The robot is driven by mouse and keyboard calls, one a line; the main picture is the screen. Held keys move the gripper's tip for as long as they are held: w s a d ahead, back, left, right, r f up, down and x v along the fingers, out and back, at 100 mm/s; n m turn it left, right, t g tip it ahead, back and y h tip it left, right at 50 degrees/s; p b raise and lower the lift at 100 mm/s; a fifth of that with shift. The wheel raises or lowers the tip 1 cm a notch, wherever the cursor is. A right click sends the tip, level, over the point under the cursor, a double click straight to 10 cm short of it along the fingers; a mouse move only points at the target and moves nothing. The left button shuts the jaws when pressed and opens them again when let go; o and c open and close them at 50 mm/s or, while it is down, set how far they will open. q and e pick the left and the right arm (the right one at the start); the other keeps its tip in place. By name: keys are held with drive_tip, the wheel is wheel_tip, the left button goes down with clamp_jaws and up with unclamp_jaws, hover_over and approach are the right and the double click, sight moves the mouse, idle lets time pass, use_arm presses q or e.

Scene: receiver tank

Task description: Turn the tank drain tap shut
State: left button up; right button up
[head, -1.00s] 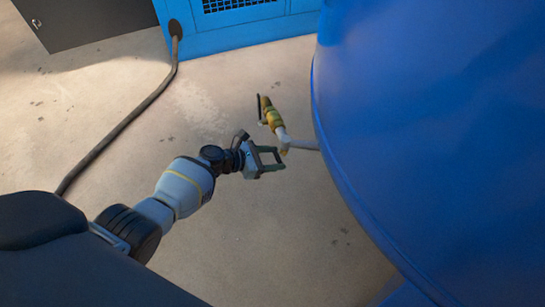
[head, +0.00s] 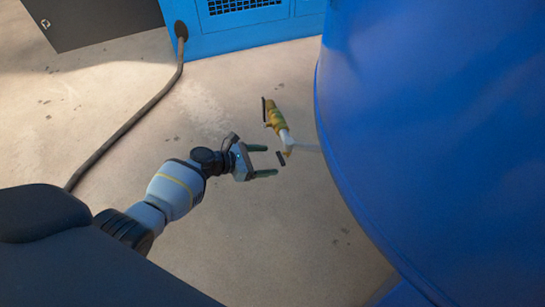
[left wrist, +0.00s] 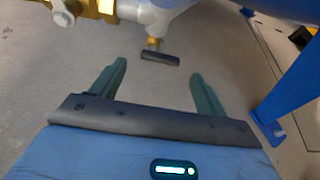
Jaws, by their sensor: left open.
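The blue tank (head: 430,120) fills the right of the head view. A grey pipe (head: 305,148) comes out of its side to a brass valve body (head: 275,120). A small tap with a short black bar handle (head: 281,158) sits by the pipe elbow; in the left wrist view the handle (left wrist: 160,57) lies crosswise below a brass stem (left wrist: 153,43). My left gripper (head: 272,160) is open and empty. Its fingertips (left wrist: 160,72) point at the handle, which shows between and just beyond them, apart from both. My right gripper is out of view.
A black lever (head: 264,109) stands on the brass valve body. A dark hose (head: 130,125) runs over the floor to a blue cabinet (head: 240,25). A blue support leg (left wrist: 290,90) stands at right in the wrist view. The concrete floor below is clear.

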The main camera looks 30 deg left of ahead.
use_arm(q)
drive_tip(key=shift+p+v, duration=0.6)
drive_tip(key=shift+v, duration=1.2)
